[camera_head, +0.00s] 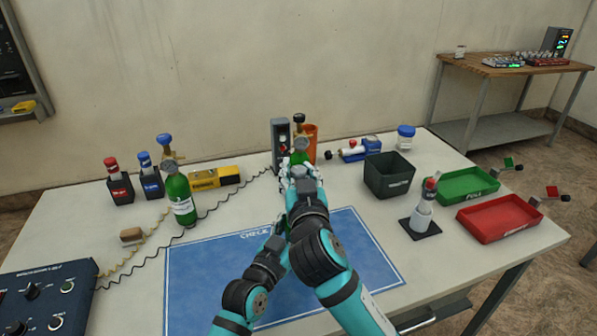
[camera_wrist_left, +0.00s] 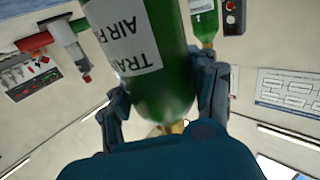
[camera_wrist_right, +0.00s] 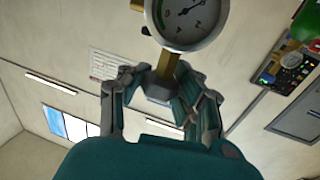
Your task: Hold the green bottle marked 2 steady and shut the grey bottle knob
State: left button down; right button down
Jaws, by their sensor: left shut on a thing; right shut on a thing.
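A green bottle (camera_wrist_left: 140,50) with a white, partly readable label fills the upper left wrist view. My left gripper (camera_wrist_left: 160,95) is shut around it; no number 2 is readable. In the right wrist view, a round gauge (camera_wrist_right: 188,18) and brass stem (camera_wrist_right: 167,66) show above a grey knob (camera_wrist_right: 160,90). My right gripper (camera_wrist_right: 155,84) is shut on this knob. In the head view my right gripper (camera_head: 298,172) and arm largely hide the held bottle and knob. My left gripper is mostly hidden behind my right arm there.
A blue-knobbed green bottle (camera_head: 181,197) stands left. A dark bin (camera_head: 388,180) is right. The blue mat (camera_head: 205,285) lies below my arms.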

jog(key=shift+m+h, duration=0.4)
jog(key=shift+h, duration=0.2)
jog(key=c, duration=0.9)
grip_release()
jog(key=s, duration=1.2)
jog(key=shift+d, duration=0.3)
